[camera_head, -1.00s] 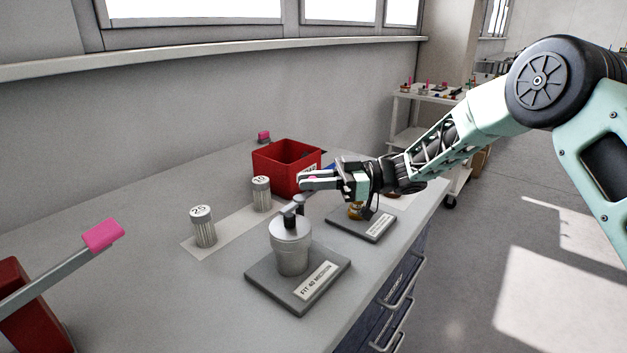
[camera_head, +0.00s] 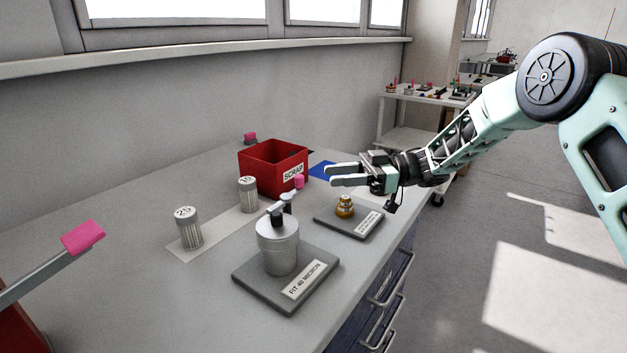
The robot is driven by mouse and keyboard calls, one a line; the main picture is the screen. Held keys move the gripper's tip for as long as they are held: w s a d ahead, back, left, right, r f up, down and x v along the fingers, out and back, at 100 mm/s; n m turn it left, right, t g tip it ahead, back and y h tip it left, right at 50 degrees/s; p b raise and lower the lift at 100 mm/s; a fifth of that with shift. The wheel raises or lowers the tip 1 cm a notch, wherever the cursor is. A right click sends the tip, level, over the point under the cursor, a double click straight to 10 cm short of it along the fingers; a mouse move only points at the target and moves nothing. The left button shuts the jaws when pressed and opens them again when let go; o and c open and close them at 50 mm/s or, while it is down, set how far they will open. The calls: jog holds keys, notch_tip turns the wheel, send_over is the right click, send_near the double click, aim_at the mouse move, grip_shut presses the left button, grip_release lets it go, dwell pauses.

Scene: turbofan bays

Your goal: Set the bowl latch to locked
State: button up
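The bowl (camera_head: 279,248) is a grey metal cylinder standing upright on a dark plate labelled "FIT 40 MICRON" (camera_head: 250,277). The latch (camera_head: 287,197) is a grey lever on top of the bowl. It points away from me and slightly right, and ends in a pink tip (camera_head: 299,182). No locked or unlocked marking is readable. My gripper (camera_head: 329,174) is just right of the pink tip in the picture, with its fingers pointing left. The two fingers are apart with a gap between them, and nothing is held. The gripper looks clear of the tip.
A red scrap bin (camera_head: 262,176) stands behind the latch. Two ribbed cylinders, marked 25 (camera_head: 189,230) and 10 (camera_head: 248,196), stand on a pale strip. A brass fitting (camera_head: 345,207) sits on a second plate below my gripper. A pink-tipped lever (camera_head: 83,238) is at front left.

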jog(key=w+d, duration=0.1)
jog(key=d, duration=0.7)
jog(key=shift+d+b, duration=0.25)
jog(key=shift+b, duration=0.1)
jog(key=shift+w, duration=0.1)
jog(key=a+r+m+t+h+p, duration=0.3)
jog(key=a+r+m+t+h, duration=0.55)
jog(key=a+t, duration=0.35)
jog(key=s+d+f+m+g+h+p, duration=0.1)
jog(key=s+d+f+g+h, duration=0.1)
jog(key=s, duration=1.1)
jog(key=s+d+f+m+g+h+p, duration=0.1)
jog(key=s+d+f+g+h, duration=0.2)
jog(key=s, duration=0.9)
jog(key=s+d+f+m+g+h, duration=0.1)
jog(key=s+d+f+g+h, duration=0.1)
jog(key=s, duration=1.1)
jog(key=shift+s+d+f+g+h+p, duration=0.35)
jog(key=shift+d+g+h, duration=0.5)
jog(key=shift+d+g, duration=0.4)
jog(key=shift+w+r+m, duration=0.1)
jog(key=shift+m, duration=0.15)
